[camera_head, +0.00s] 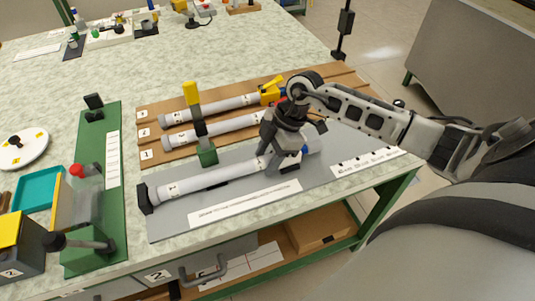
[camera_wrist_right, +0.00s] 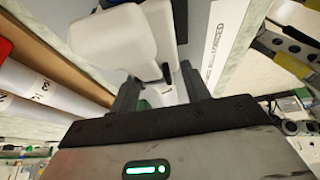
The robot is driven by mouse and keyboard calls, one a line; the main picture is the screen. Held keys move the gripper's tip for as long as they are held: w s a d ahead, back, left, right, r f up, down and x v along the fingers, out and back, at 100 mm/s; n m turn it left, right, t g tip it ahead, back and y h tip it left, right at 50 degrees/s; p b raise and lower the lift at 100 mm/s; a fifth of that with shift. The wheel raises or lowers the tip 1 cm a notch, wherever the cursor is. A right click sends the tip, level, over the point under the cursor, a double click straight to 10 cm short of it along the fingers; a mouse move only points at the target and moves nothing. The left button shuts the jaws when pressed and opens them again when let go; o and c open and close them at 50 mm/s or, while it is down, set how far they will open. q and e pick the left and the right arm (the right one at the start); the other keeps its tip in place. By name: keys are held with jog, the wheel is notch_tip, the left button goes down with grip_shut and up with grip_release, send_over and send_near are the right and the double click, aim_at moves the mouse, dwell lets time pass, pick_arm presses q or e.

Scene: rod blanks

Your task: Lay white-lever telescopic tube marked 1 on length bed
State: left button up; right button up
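A white telescopic tube (camera_head: 205,178) lies along the grey length bed (camera_head: 165,225), its left end at a black end stop (camera_head: 146,197). A small mark on it is too blurred to read surely. My right gripper (camera_head: 283,166) is low over the tube's right end, fingers pointing down and apart. A white block (camera_head: 312,140) with a blue spot sits just beyond it. In the right wrist view the open fingers (camera_wrist_right: 160,92) have a gap between them, with a white rounded block (camera_wrist_right: 115,38) ahead of them. The lever is not clearly seen. My left gripper is out of view.
Two more tubes, one with a yellow clamp (camera_head: 270,92), lie on the brown rack (camera_head: 150,112) behind. A post with yellow top (camera_head: 191,95) and green foot stands between rack and bed. A green fixture (camera_head: 112,175) and teal tray (camera_head: 40,190) are at left.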

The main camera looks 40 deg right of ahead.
dwell(0.3)
jog(key=shift+d+r, duration=0.15)
jog(key=shift+r, duration=0.15)
jog(key=v, duration=1.5)
jog(key=shift+s+d+r, duration=0.1)
